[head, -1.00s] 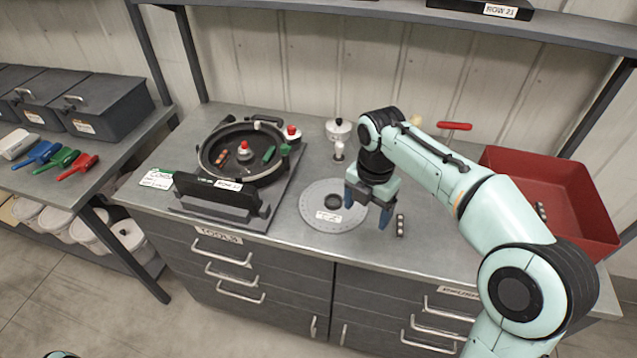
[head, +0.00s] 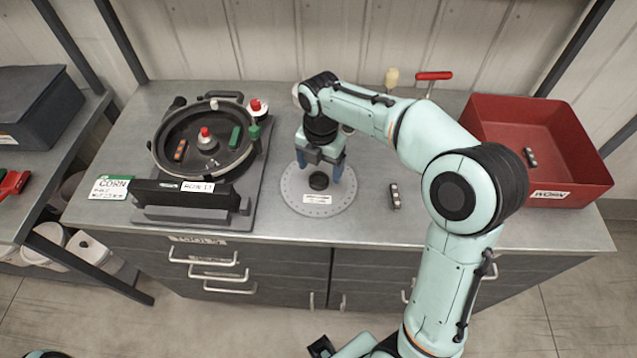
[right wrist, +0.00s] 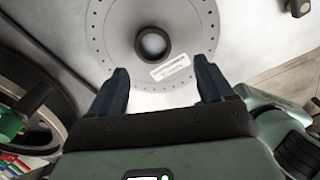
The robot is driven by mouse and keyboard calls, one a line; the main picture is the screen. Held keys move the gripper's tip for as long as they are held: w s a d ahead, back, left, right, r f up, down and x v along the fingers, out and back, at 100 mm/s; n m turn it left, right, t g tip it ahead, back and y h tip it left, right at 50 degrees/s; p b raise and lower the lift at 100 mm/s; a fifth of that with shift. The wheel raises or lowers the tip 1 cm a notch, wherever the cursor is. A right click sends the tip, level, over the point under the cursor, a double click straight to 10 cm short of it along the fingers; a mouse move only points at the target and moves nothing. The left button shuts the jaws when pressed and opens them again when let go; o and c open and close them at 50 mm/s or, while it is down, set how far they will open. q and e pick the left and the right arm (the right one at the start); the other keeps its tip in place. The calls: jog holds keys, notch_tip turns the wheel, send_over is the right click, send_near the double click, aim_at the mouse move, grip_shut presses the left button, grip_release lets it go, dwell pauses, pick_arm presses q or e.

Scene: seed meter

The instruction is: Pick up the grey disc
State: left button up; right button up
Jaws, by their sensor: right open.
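The grey disc (head: 340,203) lies flat on the metal bench. It is round and pale grey, with small holes around its rim, a white label and a dark central hub (head: 318,181). In the right wrist view the disc (right wrist: 110,50) is at the top, its hub ring (right wrist: 153,42) ahead of the fingertips. My right gripper (head: 320,170) is above the back part of the disc, fingers pointing down, open and empty. In the right wrist view its two blue fingers (right wrist: 161,82) are apart with the disc beyond them. My left gripper does not show clearly.
The round black seed meter housing (head: 157,150) stands left of the disc, with a dark block labelled ROW 11 (head: 198,187) in front. A small dark roller piece (head: 395,196) lies right of the disc. A red bin (head: 490,105) stands at the right. The bench's front strip is clear.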

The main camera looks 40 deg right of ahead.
aim_at(317, 186)
jog(key=f, duration=0.3)
jog(key=w+f, duration=0.1)
jog(key=f, duration=0.1)
jog(key=shift+f, duration=0.3)
jog(key=shift+c, duration=0.3)
jog(key=c, duration=1.1)
jog(key=shift+o, duration=0.2)
jog(key=shift+a+r, duration=0.1)
